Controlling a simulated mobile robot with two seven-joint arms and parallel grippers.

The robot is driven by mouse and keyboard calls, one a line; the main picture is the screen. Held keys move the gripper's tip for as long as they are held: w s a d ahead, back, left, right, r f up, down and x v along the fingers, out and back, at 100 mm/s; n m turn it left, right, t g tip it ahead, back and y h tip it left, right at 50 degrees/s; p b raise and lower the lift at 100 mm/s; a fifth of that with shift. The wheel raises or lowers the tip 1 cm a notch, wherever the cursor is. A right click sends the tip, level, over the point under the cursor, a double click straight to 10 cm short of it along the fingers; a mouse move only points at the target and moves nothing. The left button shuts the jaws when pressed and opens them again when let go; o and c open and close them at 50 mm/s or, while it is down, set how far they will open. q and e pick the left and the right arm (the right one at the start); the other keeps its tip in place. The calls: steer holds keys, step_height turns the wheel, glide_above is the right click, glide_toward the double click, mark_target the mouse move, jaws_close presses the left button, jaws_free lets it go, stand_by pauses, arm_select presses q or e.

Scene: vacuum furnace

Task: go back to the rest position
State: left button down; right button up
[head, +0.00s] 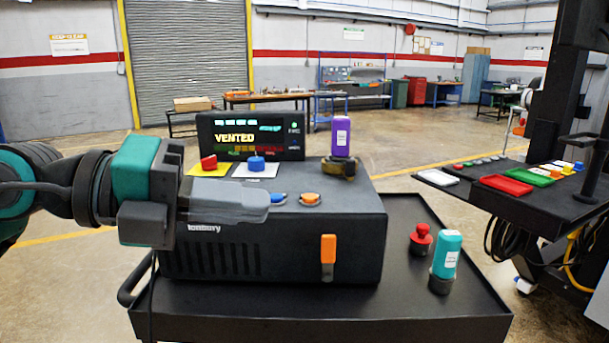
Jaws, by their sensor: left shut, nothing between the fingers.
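My left gripper (268,206) reaches in from the left with its fingers shut and empty. It is in front of the dark furnace box (350,230), near the blue button (278,198) on its top; I cannot tell whether the fingertips touch it. The orange button (310,200) lies just right of it. A display (250,137) behind reads "VENTED". My right gripper is not in view.
The box stands on a black cart (420,310). A purple container (340,136) stands on top; a teal bottle (446,253) and red knob (421,238) stand at right. A red knob (208,162) and blue knob (256,163) stand before the display.

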arm_select(q)
step_height(320, 180, up, 3)
steer(key=s+d+n+h, duration=0.1)
steer(key=s+d+h, duration=0.1)
steer(key=h, duration=0.3)
steer(key=w+a+r+n+t, duration=0.1)
steer(key=w+a+n+t, duration=0.4)
steer(key=n+t, duration=0.8)
steer(key=w+a+f+n+t+y, duration=0.1)
steer(key=w+a+f+n+y, duration=0.1)
steer(key=a+f+n+y, duration=0.6)
steer(key=w+a+f+n+t+y, duration=0.2)
steer(key=a+f+n+y, duration=0.1)
steer(key=f+n+y, duration=0.75)
steer(key=s+a+f+n+g+y, duration=0.1)
steer(key=s+f+g, duration=0.3)
steer(key=f, duration=0.3)
steer(key=s+a+f+n+g+y, duration=0.1)
steer(key=s+f+n+g+y, duration=0.1)
steer(key=s+f+g, duration=0.35)
steer(key=s+d+f+g+h, duration=0.2)
steer(key=s+f+g, duration=0.5)
steer(key=s+f, duration=0.55)
steer(key=w+d+f+m+t+h, duration=0.1)
steer(key=w+d+f+t, duration=0.1)
steer(key=w+f+t, duration=0.5)
steer(key=shift+d+f, duration=0.35)
steer(key=shift+f, duration=0.45)
steer(key=shift+w+t+h, duration=0.1)
steer(key=shift+t+h, duration=0.15)
